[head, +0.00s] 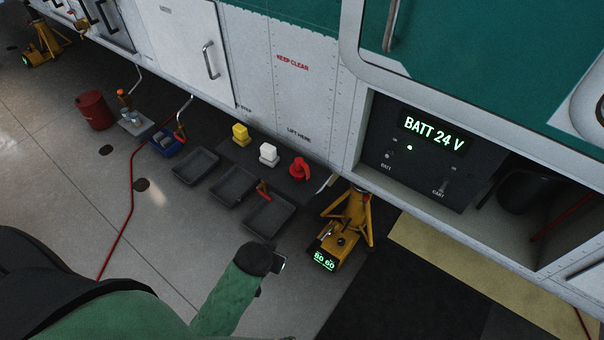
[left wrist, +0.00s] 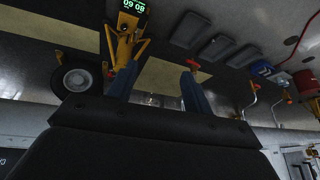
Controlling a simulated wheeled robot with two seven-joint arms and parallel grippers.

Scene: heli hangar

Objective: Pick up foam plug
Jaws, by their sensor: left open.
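Three small pieces stand in a row on a dark mat (head: 235,154) below the helicopter's side: a yellow block (head: 240,133), a white block (head: 268,154) and a red rounded plug-like piece (head: 300,168). I cannot tell for sure which is the foam plug. My left gripper (head: 278,264) is on this side of the trays, below and left of the yellow jack, apart from all three pieces. In the left wrist view its two blue fingers (left wrist: 158,72) are spread with nothing held between them. A red piece (left wrist: 193,65) shows beyond the right finger's tip. My right gripper is not in view.
Dark trays (head: 268,215) lie in front of the mat, an orange-red handle (head: 263,188) among them. A yellow jack (head: 345,225) stands to the right. A blue bin (head: 168,142) and red can (head: 95,110) stand left. A red hose (head: 131,200) crosses the open floor.

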